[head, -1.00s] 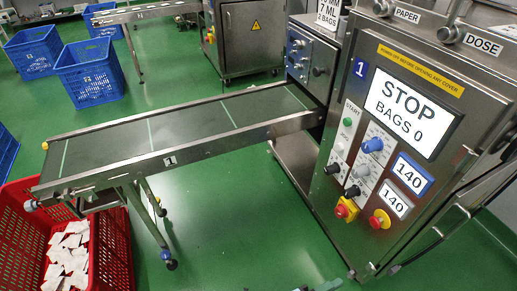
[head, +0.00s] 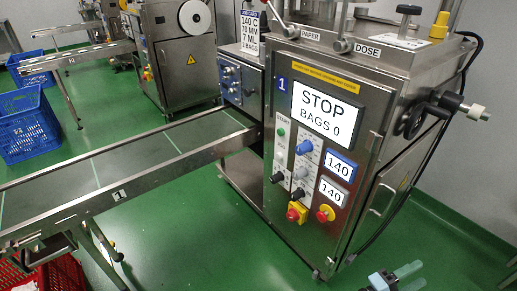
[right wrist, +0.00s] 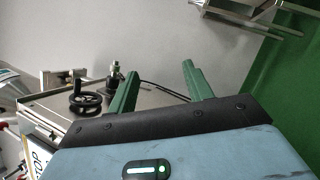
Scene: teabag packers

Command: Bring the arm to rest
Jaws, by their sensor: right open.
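My right gripper (head: 411,276) is at the bottom right of the head view, in front of the packing machine and apart from it. In the right wrist view its two green fingers (right wrist: 160,72) stand apart with nothing between them. My left gripper is not in view. The steel packing machine (head: 352,130) is marked 1, and its screen (head: 327,108) reads STOP, BAGS 0. Both small displays below the screen read 140. In the right wrist view, a black handwheel (right wrist: 86,102) on the machine lies beyond the fingers, to the left.
A conveyor (head: 130,172) runs left from the machine. A red crate (head: 62,275) is cut off at bottom left. A blue crate (head: 30,125) stands at left, and another machine (head: 185,60) behind. Green floor is clear left of the gripper.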

